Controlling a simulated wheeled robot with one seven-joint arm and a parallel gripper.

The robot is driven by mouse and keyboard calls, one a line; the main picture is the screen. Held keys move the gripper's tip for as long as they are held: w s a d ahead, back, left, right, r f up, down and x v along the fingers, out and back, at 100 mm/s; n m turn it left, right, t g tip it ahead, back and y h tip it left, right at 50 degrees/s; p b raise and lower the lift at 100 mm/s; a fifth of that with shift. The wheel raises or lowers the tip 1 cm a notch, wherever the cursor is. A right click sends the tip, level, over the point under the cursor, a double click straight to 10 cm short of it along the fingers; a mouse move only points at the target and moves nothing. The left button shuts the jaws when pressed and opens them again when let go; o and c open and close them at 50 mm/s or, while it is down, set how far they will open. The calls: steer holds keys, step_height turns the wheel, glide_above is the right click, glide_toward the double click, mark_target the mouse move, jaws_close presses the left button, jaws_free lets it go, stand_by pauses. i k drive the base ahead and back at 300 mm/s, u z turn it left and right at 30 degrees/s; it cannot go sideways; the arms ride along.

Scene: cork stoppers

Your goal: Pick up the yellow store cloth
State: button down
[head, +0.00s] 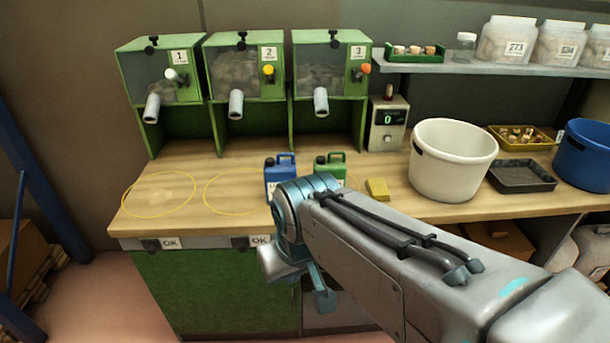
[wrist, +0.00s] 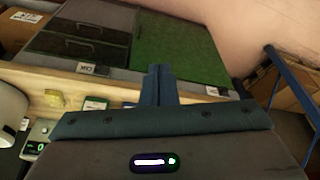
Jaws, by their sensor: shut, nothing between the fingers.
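The yellow cloth (head: 378,189) lies folded on the wooden bench, right of the green canister (head: 330,166) and left of the white bucket (head: 450,158). In the wrist view the cloth (wrist: 54,98) shows at the left, well off to the side of the fingers. My gripper (wrist: 159,72) has its two fingers together, with nothing between them. It is in front of the bench, apart from the cloth. In the head view my arm hides most of the gripper.
A blue canister (head: 280,175) stands beside the green one, close behind my wrist. Three green dispensers (head: 240,85) stand at the back. A black tray (head: 521,176) and blue bucket (head: 584,153) are at the right. The bench's left part, with yellow rings, is clear.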

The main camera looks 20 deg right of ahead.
mark_target(376, 188)
steer(key=z, duration=0.5)
steer(key=i, duration=0.65)
steer(key=z, duration=0.8)
steer(key=i, duration=0.45)
steer(key=z, duration=0.15)
